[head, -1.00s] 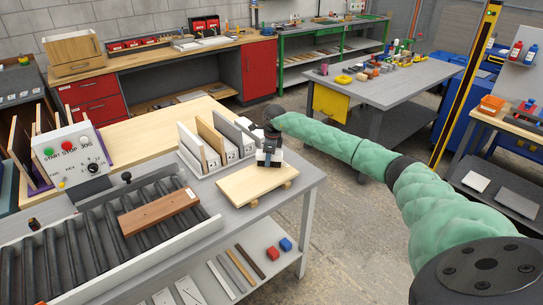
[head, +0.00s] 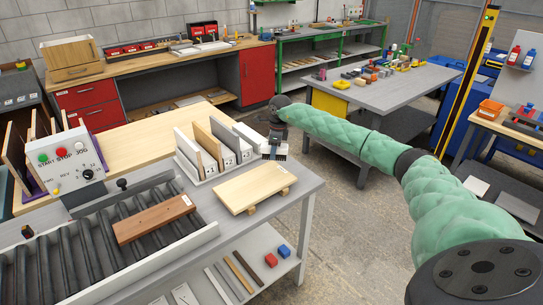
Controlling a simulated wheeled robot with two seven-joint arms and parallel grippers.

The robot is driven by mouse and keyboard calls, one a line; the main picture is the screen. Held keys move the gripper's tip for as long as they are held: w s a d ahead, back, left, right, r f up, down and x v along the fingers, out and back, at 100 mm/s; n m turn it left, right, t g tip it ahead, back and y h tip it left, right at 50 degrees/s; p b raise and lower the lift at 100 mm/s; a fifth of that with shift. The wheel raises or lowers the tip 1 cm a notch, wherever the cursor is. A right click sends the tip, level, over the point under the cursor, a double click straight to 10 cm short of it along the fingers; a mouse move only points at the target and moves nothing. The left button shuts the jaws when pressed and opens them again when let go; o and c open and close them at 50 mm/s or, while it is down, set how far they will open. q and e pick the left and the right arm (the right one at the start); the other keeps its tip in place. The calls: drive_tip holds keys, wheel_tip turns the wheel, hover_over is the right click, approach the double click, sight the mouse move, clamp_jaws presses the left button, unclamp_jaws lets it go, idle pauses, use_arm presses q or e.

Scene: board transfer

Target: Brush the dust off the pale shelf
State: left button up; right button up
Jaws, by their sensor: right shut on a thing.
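The pale shelf (head: 245,189) is a light wooden board lying flat on two small wooden bearers at the right end of the grey table. My right gripper (head: 277,141) is just past the shelf's far right corner. It is shut on what looks like a small brush (head: 273,155), with pale and dark stripes at its lower end. I cannot tell whether the brush touches the shelf. No dust can be made out on the shelf at this size. My left gripper is out of view.
A rack with several upright boards (head: 210,142) stands left of my right gripper. A brown board (head: 153,218) lies on the roller conveyor (head: 70,262) with its control box (head: 70,158). Open floor lies right of the table (head: 305,184).

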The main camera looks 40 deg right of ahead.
drive_tip(key=shift+d+r, duration=0.2)
drive_tip(key=shift+r, duration=0.55)
drive_tip(key=shift+r+p, duration=0.3)
drive_tip(key=shift+r, duration=0.4)
drive_tip(key=shift+a+r, duration=0.1)
drive_tip(key=shift+r, duration=0.1)
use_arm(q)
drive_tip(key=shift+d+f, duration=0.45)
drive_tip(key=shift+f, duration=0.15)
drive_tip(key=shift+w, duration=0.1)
